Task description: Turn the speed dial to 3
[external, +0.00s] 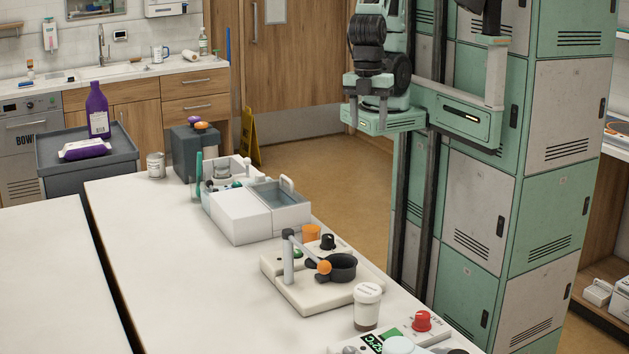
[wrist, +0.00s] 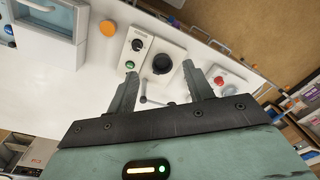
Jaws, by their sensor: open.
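A black dial (external: 327,242) stands on the cream bench device (external: 318,297), behind its black cup (external: 343,267). In the wrist view the black dial (wrist: 137,44) sits on a small panel with pale markings, above a green button (wrist: 130,65). Its numbers and setting are too small to read. A red dial (external: 421,321) is on another device at the front right; it also shows in the wrist view (wrist: 219,81). My gripper (external: 367,112) is open and empty, high above and behind the bench, apart from both dials. In the wrist view its fingers (wrist: 160,72) point toward the cream device.
A grey arm with an orange ball (external: 324,267) rises from the cream device. A white box with compartments (external: 241,217) is farther back.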

